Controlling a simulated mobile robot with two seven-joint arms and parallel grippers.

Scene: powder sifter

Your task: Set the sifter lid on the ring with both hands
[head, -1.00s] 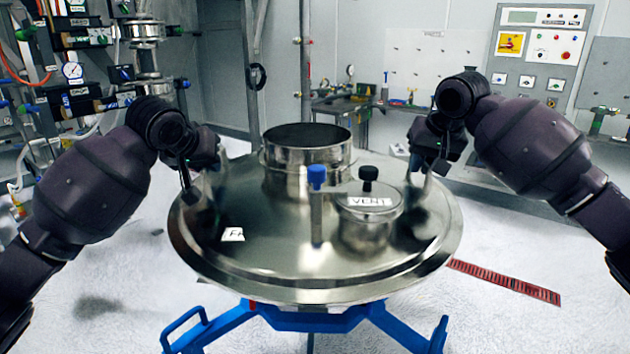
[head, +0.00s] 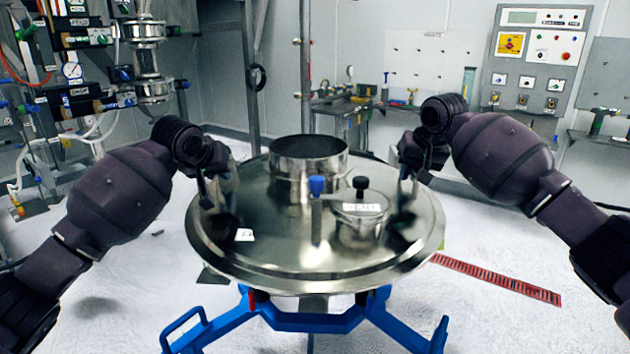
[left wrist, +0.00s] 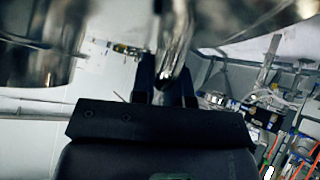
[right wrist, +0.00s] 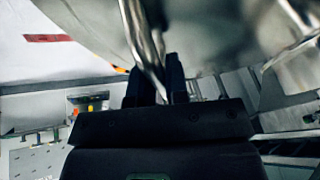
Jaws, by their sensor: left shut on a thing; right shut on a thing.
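The sifter lid (head: 290,255) is a wide, round steel disc in the middle of the head view, roughly level. It carries an open steel collar (head: 308,170), a capped vent port (head: 361,222) and a blue-knobbed post (head: 316,187). My left gripper (head: 205,192) is shut on the lid's left handle, a steel bar in the left wrist view (left wrist: 174,40). My right gripper (head: 407,180) is shut on the right handle, also seen in the right wrist view (right wrist: 143,40). The ring is hidden beneath the lid, so I cannot tell whether they touch.
A blue stand (head: 315,321) with spread legs is under the lid. A red floor grating (head: 500,280) lies to the right. Shelving with valves and hoses (head: 75,90) stands at the left, and a control panel (head: 540,60) at the back right.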

